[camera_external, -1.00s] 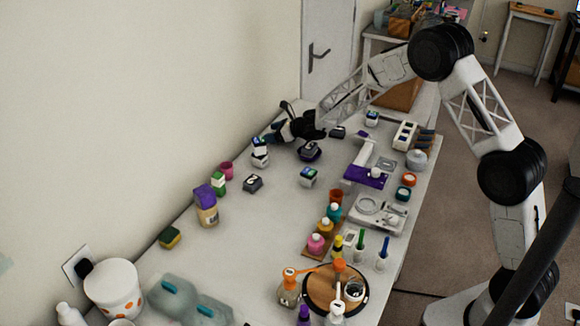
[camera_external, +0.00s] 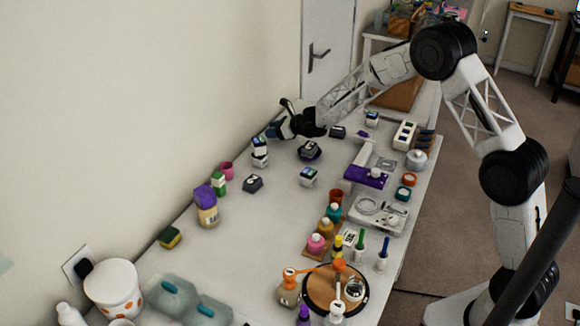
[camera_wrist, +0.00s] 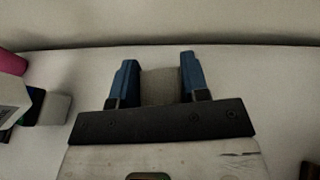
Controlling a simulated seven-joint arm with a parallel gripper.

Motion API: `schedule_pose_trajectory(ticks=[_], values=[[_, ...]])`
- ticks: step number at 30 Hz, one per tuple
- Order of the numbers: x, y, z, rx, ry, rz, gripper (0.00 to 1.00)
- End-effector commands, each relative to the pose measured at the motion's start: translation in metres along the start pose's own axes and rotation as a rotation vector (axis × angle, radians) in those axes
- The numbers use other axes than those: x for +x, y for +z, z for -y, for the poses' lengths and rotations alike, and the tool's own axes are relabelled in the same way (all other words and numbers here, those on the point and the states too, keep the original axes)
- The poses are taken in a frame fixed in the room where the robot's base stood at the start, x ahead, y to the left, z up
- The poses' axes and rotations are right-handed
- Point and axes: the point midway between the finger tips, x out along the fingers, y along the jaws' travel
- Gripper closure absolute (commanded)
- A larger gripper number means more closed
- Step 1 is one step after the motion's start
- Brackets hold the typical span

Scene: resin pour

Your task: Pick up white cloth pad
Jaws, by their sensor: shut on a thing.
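In the wrist view my gripper (camera_wrist: 158,80) has its two blue fingers on either side of a pale greyish pad (camera_wrist: 160,87), which looks like the white cloth pad. The fingers are shut on it. In the outside view my gripper (camera_external: 272,131) is at the far end of the white table, near the wall. The pad cannot be made out there. How far the pad is above the table is hard to tell.
The white table (camera_external: 240,255) runs along the wall. A dark device (camera_external: 309,151) lies to the right.

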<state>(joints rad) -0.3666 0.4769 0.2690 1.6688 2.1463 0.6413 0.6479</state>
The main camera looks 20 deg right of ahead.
Motion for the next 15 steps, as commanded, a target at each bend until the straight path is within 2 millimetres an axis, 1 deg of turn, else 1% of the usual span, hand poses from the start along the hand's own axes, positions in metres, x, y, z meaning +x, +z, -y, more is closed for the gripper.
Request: schedule_pose_trajectory(ticks=[12,15], values=[[-0.023,0.056,0.000,-0.002,-0.001,0.002,0.81],[-0.028,0.067,0.000,-0.002,0.000,0.000,0.81]])
